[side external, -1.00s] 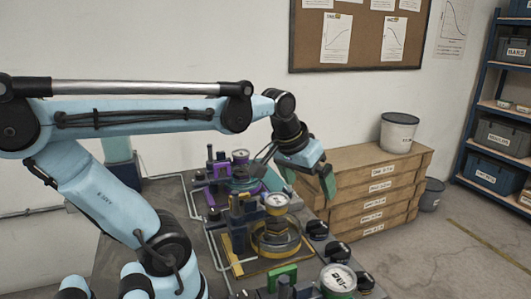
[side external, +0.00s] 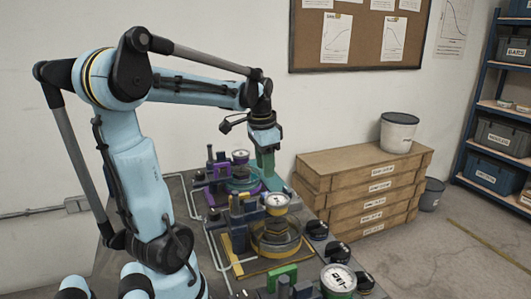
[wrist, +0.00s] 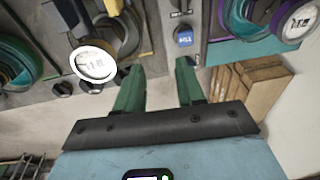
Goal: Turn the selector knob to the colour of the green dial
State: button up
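The green-banded dial (side external: 338,279) has a white face and stands at the front of the bench in the side view, beside a green handle (side external: 283,276). Three black knobs (side external: 317,230) with light marks line the bench edge, the others being the middle knob (side external: 339,252) and the front knob (side external: 365,282). I cannot tell which is the selector. In the wrist view small black knobs (wrist: 92,86) show left of my fingers, and a blue round part (wrist: 184,37) lies beyond them. My gripper (wrist: 158,80) has green fingers, apart with nothing between them. In the side view my gripper (side external: 266,172) points down near the purple station.
A yellow-banded dial (side external: 277,203) and a purple-based dial (side external: 240,156) stand farther back on the bench, among upright posts. Stacked wooden drawers (side external: 365,180) stand behind to the right, with a white bucket (side external: 398,132) on top. Floor right of the bench is open.

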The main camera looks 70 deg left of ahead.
jog(key=s+a+g+h, duration=0.1)
jog(key=s+a, duration=0.3)
jog(key=a, duration=0.2)
notch_tip(320, 180, down, 12)
jog(key=shift+w+f, duration=0.1)
dwell(0.4)
grip_shut()
